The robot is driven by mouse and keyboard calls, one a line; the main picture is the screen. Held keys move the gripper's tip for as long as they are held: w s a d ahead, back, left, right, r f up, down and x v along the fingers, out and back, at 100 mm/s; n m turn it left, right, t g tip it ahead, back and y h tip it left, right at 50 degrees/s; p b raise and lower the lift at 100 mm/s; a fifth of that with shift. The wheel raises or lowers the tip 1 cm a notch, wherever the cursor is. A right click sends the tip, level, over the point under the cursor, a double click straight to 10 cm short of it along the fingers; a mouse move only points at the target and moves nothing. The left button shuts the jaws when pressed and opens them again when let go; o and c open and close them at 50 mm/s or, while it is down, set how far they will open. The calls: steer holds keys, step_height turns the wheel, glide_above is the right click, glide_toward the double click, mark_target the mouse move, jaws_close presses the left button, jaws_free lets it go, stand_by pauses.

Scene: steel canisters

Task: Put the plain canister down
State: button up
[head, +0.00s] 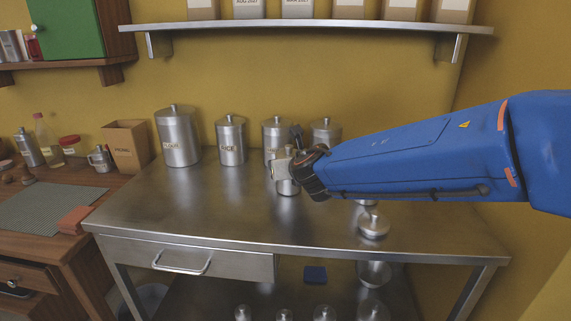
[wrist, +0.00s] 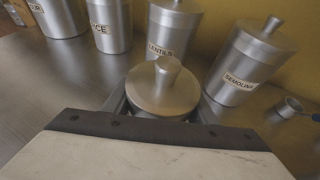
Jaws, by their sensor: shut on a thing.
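No label shows on the part in sight. In the wrist view its round knobbed lid (wrist: 164,88) is seen from above, between the jaws of my gripper (wrist: 163,108). My gripper is shut on it, and it looks upright. It is over the steel table (head: 200,215), in front of the lentils canister; I cannot tell whether its base touches the top.
Behind stand a large canister (head: 178,136), the rice canister (head: 231,140), the lentils canister (wrist: 172,32) and the semolina canister (wrist: 245,62). A knobbed steel piece (head: 373,225) sits near the front right. A small scoop (wrist: 289,105) lies right. The table's left front is clear.

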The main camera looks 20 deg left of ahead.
steer(key=o, duration=1.6)
steer(key=shift+f, duration=0.1)
